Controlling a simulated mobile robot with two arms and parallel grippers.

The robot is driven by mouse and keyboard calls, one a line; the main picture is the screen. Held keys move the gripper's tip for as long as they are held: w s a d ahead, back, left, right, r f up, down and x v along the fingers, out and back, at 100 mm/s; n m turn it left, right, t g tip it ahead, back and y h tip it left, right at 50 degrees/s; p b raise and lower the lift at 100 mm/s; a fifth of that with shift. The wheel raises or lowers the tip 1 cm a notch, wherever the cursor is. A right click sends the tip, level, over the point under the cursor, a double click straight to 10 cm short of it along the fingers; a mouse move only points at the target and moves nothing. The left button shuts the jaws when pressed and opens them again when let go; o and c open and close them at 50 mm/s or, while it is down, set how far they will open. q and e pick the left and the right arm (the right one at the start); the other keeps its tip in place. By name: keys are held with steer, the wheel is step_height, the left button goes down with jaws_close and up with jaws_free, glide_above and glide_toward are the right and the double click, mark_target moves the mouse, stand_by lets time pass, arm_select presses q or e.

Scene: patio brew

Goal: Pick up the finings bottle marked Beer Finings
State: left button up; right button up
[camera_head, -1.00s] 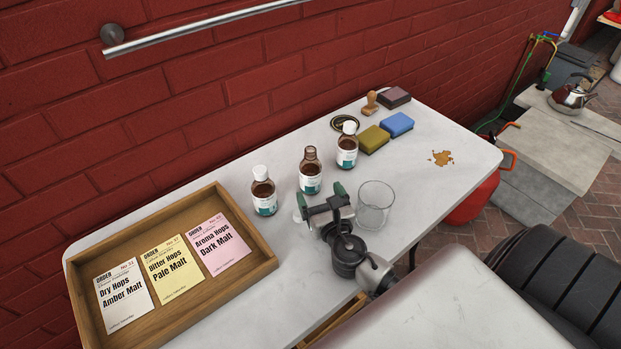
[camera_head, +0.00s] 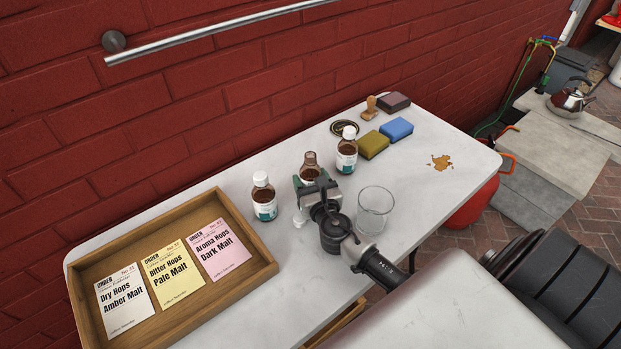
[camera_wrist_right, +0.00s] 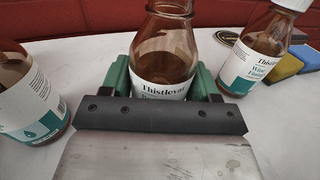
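Three brown bottles with white and teal labels stand upright on the table. The middle bottle (camera_head: 310,160) is uncapped. In the right wrist view this bottle (camera_wrist_right: 165,50) reads "Thistleval…" and its lower label line is hidden behind my gripper. My right gripper (camera_head: 313,184) is open, with its green fingers on either side of that bottle; I cannot tell whether they touch it. The white-capped right bottle (camera_head: 347,152) seems to read "Wine Finings" in the wrist view (camera_wrist_right: 262,50). The white-capped left bottle (camera_head: 264,198) has no readable product name. My left gripper is not in view.
A clear glass (camera_head: 374,222) stands close to the right of my gripper. A wooden tray (camera_head: 262,262) with order cards lies at the left. Yellow (camera_head: 372,145) and blue (camera_head: 397,129) sponges, a stamp (camera_head: 371,106) and a brown spill (camera_head: 440,162) are farther right. The brick wall runs behind.

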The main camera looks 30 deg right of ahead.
steer(key=c, duration=0.6)
steer(key=shift+c, duration=0.2)
steer(key=shift+r, duration=0.15)
